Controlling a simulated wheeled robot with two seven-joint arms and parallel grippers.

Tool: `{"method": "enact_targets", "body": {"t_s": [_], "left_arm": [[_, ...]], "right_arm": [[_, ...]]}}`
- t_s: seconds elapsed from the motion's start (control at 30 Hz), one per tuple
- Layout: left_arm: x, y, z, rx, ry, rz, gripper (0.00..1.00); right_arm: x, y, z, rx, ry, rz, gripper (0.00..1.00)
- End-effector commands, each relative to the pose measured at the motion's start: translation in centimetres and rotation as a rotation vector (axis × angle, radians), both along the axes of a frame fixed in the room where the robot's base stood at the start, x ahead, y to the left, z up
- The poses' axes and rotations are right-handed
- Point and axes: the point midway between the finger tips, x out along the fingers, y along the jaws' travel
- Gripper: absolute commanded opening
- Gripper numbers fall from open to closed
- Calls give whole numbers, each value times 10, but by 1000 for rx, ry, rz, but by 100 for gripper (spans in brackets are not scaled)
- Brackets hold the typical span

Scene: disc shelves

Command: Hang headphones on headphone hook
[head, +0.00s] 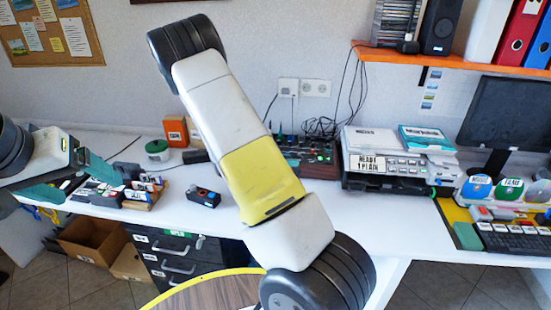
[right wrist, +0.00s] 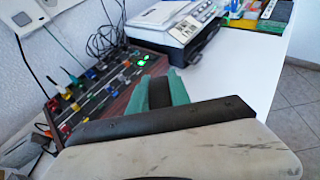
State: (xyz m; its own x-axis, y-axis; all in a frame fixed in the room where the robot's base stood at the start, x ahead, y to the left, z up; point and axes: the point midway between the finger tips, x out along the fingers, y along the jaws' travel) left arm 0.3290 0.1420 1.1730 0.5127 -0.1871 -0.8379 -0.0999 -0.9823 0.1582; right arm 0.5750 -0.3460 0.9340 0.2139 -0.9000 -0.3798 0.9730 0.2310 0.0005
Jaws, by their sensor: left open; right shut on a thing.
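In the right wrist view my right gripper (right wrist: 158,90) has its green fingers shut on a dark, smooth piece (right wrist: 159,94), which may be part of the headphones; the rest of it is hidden. It is beside the mixer, over the white desk. In the head view my right arm crosses the middle and the right gripper does not show. My left gripper (head: 76,181) is open and empty at the left, near the small box of cards. A dark bracket (head: 423,76) hangs under the orange shelf; I cannot tell whether it is the headphone hook.
A mixer (head: 308,158) with cables stands on the white desk (head: 375,215), left of a printer (head: 402,163). A monitor (head: 505,115) and keyboard (head: 515,240) are at the right. The orange shelf (head: 450,60) holds a speaker and binders. The desk front centre is clear.

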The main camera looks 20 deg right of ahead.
Motion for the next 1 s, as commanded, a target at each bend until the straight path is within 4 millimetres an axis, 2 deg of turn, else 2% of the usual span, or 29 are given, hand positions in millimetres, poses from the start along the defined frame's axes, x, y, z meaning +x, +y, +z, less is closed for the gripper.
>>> {"method": "enact_targets", "body": {"t_s": [0.1,0.37,0.5,0.57,0.93,0.97,1.0], "left_arm": [[0,0,0,0,0,0,82],[0,0,0,0,0,0,82],[0,0,0,0,0,0,82],[0,0,0,0,0,0,82],[0,0,0,0,0,0,82],[0,0,0,0,0,0,82],[0,0,0,0,0,0,82]], "right_arm": [[4,-14,-1,-1,0,0,0],[8,-34,-5,-2,1,-1,0],[8,-31,-31,-2,3,2,0],[8,-31,-36,-1,1,3,0],[8,-31,-41,-1,-1,2,0],[8,-31,-41,0,-1,2,27],[8,-31,-41,0,-1,2,35]]}}
